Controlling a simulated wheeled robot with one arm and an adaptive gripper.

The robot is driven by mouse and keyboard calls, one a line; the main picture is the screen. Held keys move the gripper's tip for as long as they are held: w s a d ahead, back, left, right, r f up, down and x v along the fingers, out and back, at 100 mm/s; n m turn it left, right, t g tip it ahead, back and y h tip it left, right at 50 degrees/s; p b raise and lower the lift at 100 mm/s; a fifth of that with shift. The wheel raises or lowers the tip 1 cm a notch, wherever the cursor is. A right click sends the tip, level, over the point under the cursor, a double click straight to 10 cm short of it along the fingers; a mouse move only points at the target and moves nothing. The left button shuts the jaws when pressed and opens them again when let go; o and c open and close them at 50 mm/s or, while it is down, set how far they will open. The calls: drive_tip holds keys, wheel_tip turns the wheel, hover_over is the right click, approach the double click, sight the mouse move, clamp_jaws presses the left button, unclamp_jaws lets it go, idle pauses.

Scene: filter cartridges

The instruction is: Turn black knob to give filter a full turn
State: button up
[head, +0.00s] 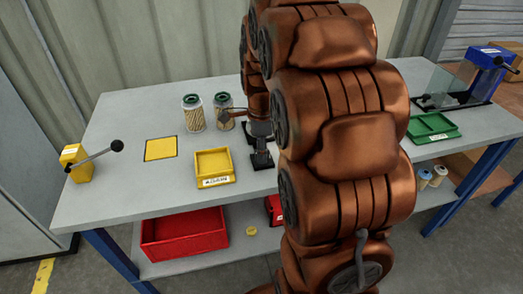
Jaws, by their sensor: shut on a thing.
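My gripper (261,146) points down at the table, left of my large copper arm links. It is shut on a small dark thing close above the tabletop, which I take to be the black knob (262,161); the fingers and the knob are hard to tell apart. The other filter (222,101) is partly covered by my wrist. My arm hides whatever is right of the gripper.
A yellow tray (228,180) and a yellow square (160,149) lie left of the gripper. A yellow box with a black-balled lever (95,153) is at the left edge. A green tray (455,131) and a blue device (487,62) stand right. A red bin (185,248) is below.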

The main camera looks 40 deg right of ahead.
drive_tip(key=n+b, duration=0.1)
drive_tip(key=n, duration=0.2)
drive_tip(key=shift+f+n, duration=0.1)
drive_tip(key=shift+n, duration=0.2)
drive_tip(key=n+b, duration=0.1)
drive_tip(key=n, duration=0.3)
drive_tip(key=shift+n, duration=0.3)
drive_tip(key=n+b, duration=0.1)
drive_tip(key=n, duration=0.3)
drive_tip(key=shift+s+n, duration=0.1)
drive_tip(key=shift+n, duration=0.2)
drive_tip(key=n, duration=0.3)
drive_tip(key=shift+n, duration=0.3)
drive_tip(key=n, duration=0.3)
drive_tip(key=shift+n+b, duration=0.3)
drive_tip(key=shift+b, duration=0.1)
drive_tip(key=n, duration=0.4)
drive_tip(key=shift+n, duration=0.3)
drive_tip(key=n, duration=0.4)
drive_tip(key=shift+p, duration=0.4)
drive_tip(key=shift+d+n+p, duration=0.1)
drive_tip(key=shift+n+p, duration=0.25)
drive_tip(key=shift+n, duration=1.75)
